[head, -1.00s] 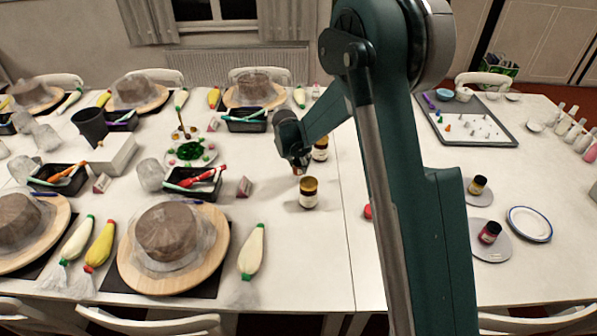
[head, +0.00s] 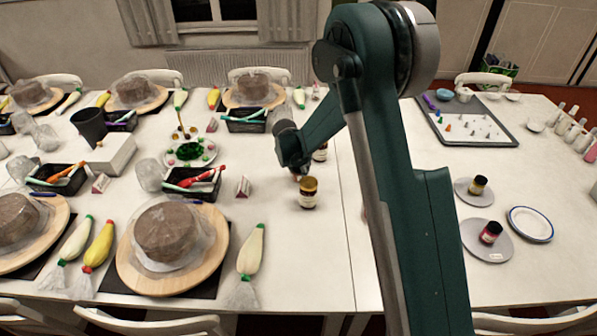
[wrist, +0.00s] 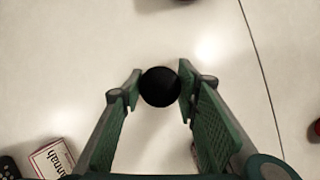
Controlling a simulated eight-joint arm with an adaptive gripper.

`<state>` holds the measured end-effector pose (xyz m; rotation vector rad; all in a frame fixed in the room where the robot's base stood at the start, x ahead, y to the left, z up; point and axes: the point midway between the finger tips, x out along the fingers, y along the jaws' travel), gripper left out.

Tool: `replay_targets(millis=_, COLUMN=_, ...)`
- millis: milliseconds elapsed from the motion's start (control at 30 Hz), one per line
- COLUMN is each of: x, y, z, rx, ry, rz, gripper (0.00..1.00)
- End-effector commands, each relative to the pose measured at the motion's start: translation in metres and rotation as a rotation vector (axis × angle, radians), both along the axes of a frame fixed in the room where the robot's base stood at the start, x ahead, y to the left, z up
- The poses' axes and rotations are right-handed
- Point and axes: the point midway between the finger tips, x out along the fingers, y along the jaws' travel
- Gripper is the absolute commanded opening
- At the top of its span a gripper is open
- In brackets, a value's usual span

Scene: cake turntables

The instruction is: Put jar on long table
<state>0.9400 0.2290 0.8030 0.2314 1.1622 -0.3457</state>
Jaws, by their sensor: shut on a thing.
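My gripper (wrist: 160,88) is shut on a jar, seen from above in the wrist view as a round black lid (wrist: 160,87) between the two green fingers. In the head view my arm hides the fingertips and most of what they hold. Another jar (head: 320,153) is partly hidden behind the arm. Whether the held jar touches the table cannot be told.
A name card (head: 243,187) and a black tray with tools (head: 195,196) lie to the left. Cake turntables (head: 135,277) and piping bags (head: 251,250) are nearer. To the right are jars on grey discs (head: 487,252) and a plate (head: 530,224). Bare table lies in front.

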Motion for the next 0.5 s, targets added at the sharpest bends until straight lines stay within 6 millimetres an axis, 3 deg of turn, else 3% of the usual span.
replay_targets(millis=67, x=0.0001, y=0.0000, z=-0.0028, rx=0.000, ry=0.000, rz=0.000, gripper=0.19)
replay_targets(millis=100, x=0.0000, y=0.0000, z=-0.0023, rx=0.000, ry=0.000, rz=0.000, gripper=0.35)
replay_targets(millis=200, x=0.0000, y=0.0000, z=-0.0019, rx=0.000, ry=0.000, rz=0.000, gripper=0.46)
replay_targets(millis=500, x=0.0001, y=0.0001, z=-0.0017, rx=0.000, ry=0.000, rz=0.000, gripper=0.46)
